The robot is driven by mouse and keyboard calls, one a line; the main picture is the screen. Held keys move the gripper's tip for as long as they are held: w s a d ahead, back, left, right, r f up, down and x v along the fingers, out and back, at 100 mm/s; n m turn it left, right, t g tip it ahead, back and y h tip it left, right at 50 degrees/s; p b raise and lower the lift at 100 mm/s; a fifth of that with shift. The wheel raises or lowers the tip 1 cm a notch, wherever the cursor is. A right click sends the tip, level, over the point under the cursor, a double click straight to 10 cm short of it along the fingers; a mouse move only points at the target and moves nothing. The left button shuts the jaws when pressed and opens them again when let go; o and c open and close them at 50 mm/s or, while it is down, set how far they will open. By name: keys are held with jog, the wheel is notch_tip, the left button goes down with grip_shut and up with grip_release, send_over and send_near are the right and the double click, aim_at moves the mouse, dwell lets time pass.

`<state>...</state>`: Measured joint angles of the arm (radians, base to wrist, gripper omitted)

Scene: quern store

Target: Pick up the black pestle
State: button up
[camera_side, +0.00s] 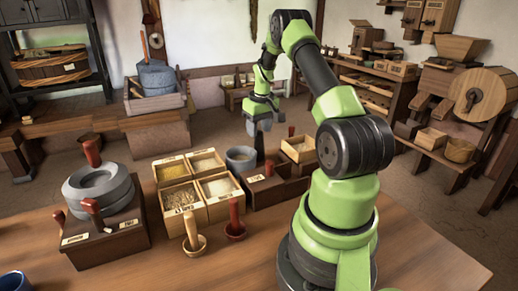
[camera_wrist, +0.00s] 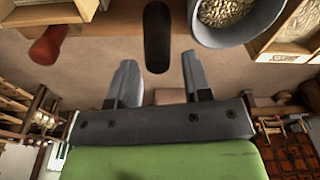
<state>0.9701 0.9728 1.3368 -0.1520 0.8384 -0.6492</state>
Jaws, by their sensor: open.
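The black pestle (camera_wrist: 157,48) shows in the wrist view as a dark, rounded upright shape just beyond my fingertips, roughly centred between them. In the side view a dark upright piece (camera_side: 260,148) stands just below my gripper (camera_side: 262,122), behind the sample boxes; it appears to be the same pestle, its lower part hidden. My gripper (camera_wrist: 158,76) is open and empty, with a gap between its two grey fingers. The fingers do not appear to touch the pestle.
A grey bowl of grain (camera_wrist: 232,22) sits close right of the pestle in the wrist view. A red handle (camera_wrist: 47,46) is at left. In the side view, grain boxes (camera_side: 190,210), a stone quern (camera_side: 98,190) and red and tan pestles (camera_side: 193,232) stand on the table. Its right front is clear.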

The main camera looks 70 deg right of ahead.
jog(key=f, duration=0.4)
jog(key=shift+w+d+f, duration=0.15)
jog(key=shift+d+f, duration=0.1)
jog(key=shift+f, duration=0.15)
jog(key=c, duration=0.7)
jog(key=r, duration=0.9)
jog(key=shift+w+a+r, duration=0.15)
jog(key=shift+w+a, duration=0.05)
jog(key=shift+w+a+f, duration=0.4)
jog(key=shift+a+f, duration=0.05)
jog(key=shift+a, duration=0.75)
jog(key=shift+w+a+f, duration=0.4)
jog(key=shift+a+f, duration=0.05)
jog(key=shift+a, duration=0.8)
jog(key=shift+w+a+f, duration=0.4)
jog(key=shift+a+f, duration=0.05)
jog(key=shift+a, duration=0.75)
